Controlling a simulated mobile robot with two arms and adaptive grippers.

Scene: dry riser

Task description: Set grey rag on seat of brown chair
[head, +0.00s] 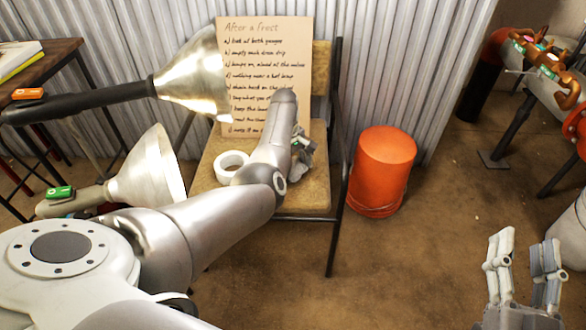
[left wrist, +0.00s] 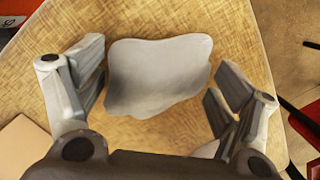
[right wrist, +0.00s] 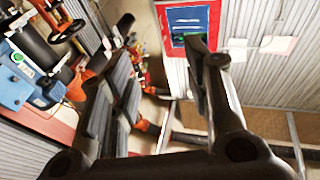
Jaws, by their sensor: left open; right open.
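The brown chair (head: 312,198) stands against the corrugated wall, with its tan woven seat facing up. The grey rag (left wrist: 158,76) appears to lie on that seat in the left wrist view, crumpled into a soft patch. My left gripper (left wrist: 160,88) is open above the seat, with its fingers on either side of the rag and apart from it. In the head view my left gripper (head: 301,150) is partly hidden by my own arm, and the rag is hard to make out there. My right gripper (head: 522,248) is open and empty at the lower right, away from the chair.
A white tape roll (head: 231,167) and a handwritten board (head: 262,60) are on the chair. An orange bucket (head: 381,165) stands right of it. Two metal cone-shaped lamps (head: 200,75) (head: 148,178) are at left. Floor between bucket and right gripper is clear.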

